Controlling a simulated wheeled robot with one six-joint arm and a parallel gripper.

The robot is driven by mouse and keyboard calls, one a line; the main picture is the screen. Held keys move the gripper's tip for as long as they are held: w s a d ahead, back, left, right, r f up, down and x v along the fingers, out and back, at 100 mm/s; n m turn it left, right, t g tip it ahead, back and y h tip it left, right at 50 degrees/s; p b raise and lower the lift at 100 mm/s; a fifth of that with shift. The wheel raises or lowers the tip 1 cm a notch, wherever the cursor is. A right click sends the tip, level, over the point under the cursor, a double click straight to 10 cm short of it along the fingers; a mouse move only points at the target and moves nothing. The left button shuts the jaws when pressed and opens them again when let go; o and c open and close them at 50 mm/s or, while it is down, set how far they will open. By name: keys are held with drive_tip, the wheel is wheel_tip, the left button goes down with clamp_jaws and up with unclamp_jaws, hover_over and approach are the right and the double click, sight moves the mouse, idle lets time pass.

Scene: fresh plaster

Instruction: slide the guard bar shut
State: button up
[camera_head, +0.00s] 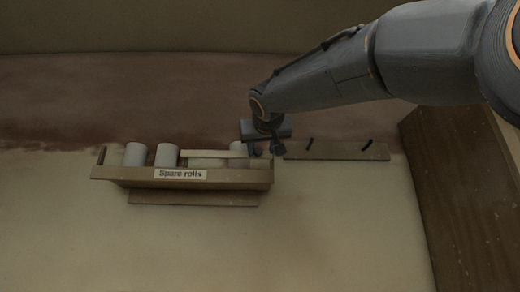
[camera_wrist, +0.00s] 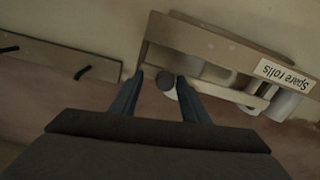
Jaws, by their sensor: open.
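The guard bar (camera_head: 212,154) is a pale horizontal strip along the right part of the wooden shelf (camera_head: 150,174) labelled "Spare rolls"; its left end stands near the second roll, leaving the left part of the shelf's front uncovered. In the wrist view, turned over, the bar (camera_wrist: 228,94) runs right from near my fingers. My gripper (camera_head: 265,150) is at the shelf's right end. In the wrist view my gripper (camera_wrist: 160,78) is open, with a dark round knob-like piece between its fingertips. I cannot tell whether the fingers touch it.
Several white rolls (camera_head: 135,154) stand in the shelf. A wooden rail (camera_head: 340,152) with two black hooks is on the wall just right of my gripper. A brown wooden cabinet (camera_head: 455,190) stands at the far right.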

drive_tip(key=shift+a, duration=0.15)
drive_tip(key=shift+s+b, duration=0.3)
drive_tip(key=shift+s, duration=0.25)
drive_tip(key=s+d+b, duration=0.1)
drive_tip(key=s+b, duration=0.1)
drive_tip(key=s, duration=0.4)
drive_tip(key=shift+s+b, duration=0.4)
